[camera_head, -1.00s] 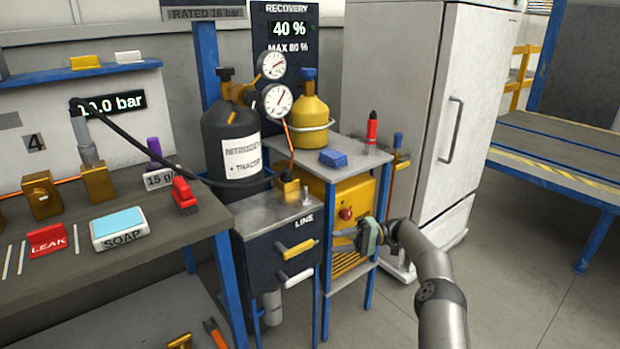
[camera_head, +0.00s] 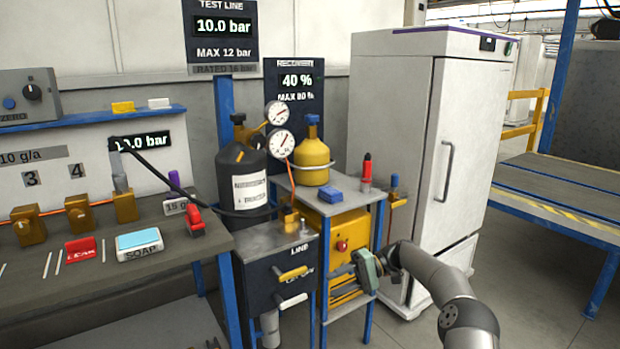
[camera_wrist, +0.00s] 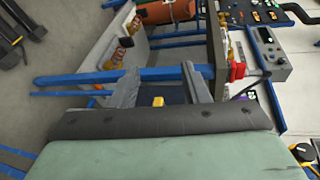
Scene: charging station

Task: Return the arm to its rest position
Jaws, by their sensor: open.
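My gripper (camera_head: 343,274) is in the lower middle of the head view, in front of the yellow recovery unit (camera_head: 346,232) under the small grey stand. Its fingers point left, toward the dark line cabinet (camera_head: 262,285) with its yellow and white handles. The two fingers also show in the wrist view (camera_wrist: 160,88), spread apart with nothing held between them. My arm reaches in from the lower right of the head view. Whether the fingers touch the cabinet cannot be told, but no contact shows.
A workbench (camera_head: 100,268) with a soap box (camera_head: 139,243) and a red leak tag (camera_head: 81,250) stands at left. A white cabinet (camera_head: 400,140) stands behind my arm. A blue-framed table (camera_head: 560,195) is at right. Open floor (camera_head: 545,300) lies between.

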